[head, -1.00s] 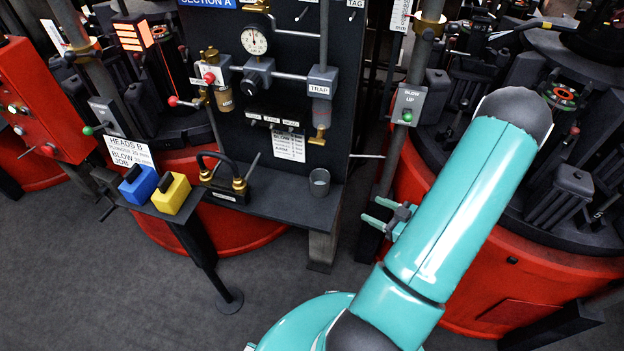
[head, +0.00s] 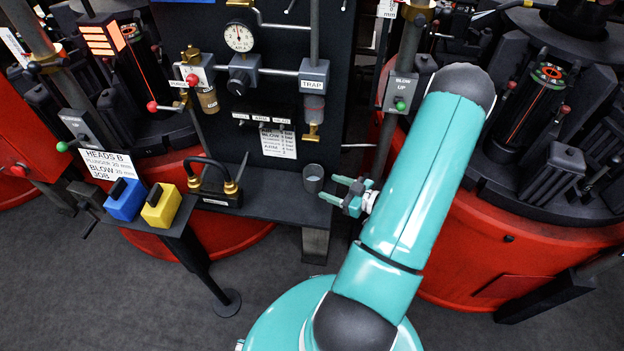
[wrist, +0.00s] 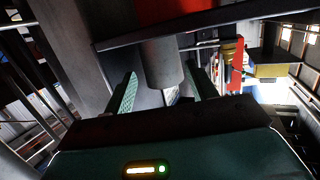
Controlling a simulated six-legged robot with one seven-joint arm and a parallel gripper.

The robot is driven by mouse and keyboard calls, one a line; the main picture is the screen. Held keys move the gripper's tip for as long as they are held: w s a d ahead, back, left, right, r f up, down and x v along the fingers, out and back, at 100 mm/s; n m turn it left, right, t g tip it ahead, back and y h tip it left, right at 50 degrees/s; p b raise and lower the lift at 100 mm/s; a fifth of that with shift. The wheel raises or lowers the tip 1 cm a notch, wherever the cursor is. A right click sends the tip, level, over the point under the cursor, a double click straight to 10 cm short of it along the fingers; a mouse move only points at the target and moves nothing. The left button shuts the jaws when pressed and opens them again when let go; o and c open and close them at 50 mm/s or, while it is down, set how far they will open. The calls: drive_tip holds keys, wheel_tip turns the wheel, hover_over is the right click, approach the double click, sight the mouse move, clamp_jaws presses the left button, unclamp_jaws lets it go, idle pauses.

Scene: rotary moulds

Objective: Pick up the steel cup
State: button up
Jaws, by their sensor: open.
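The steel cup (head: 313,178) is a small grey cylinder. It stands upright at the right end of the dark shelf (head: 265,205), below the trap. My gripper (head: 329,187) is open and empty just right of the cup, with its teal fingers pointing left at it. In the wrist view, which looks upside down, the cup (wrist: 163,64) shows ahead between the two fingers of my gripper (wrist: 159,90). I cannot tell whether the fingertips reach past the cup's near side. No contact is visible.
The dark panel with the gauge (head: 239,37) and the trap (head: 314,76) rises behind the shelf. A black hose fitting (head: 215,190) sits left of the cup. Blue (head: 125,200) and yellow blocks (head: 161,206) are further left. The blow-up post (head: 400,90) stands close behind my arm.

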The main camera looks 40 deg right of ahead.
sight(322, 183)
drive_tip(key=x, duration=0.5)
drive_tip(key=shift+w+a+f, duration=0.15)
drive_tip(key=shift+w, duration=0.25)
drive_tip(key=c, duration=0.8)
drive_tip(key=shift+o, duration=0.2)
drive_tip(key=shift+r, duration=0.25)
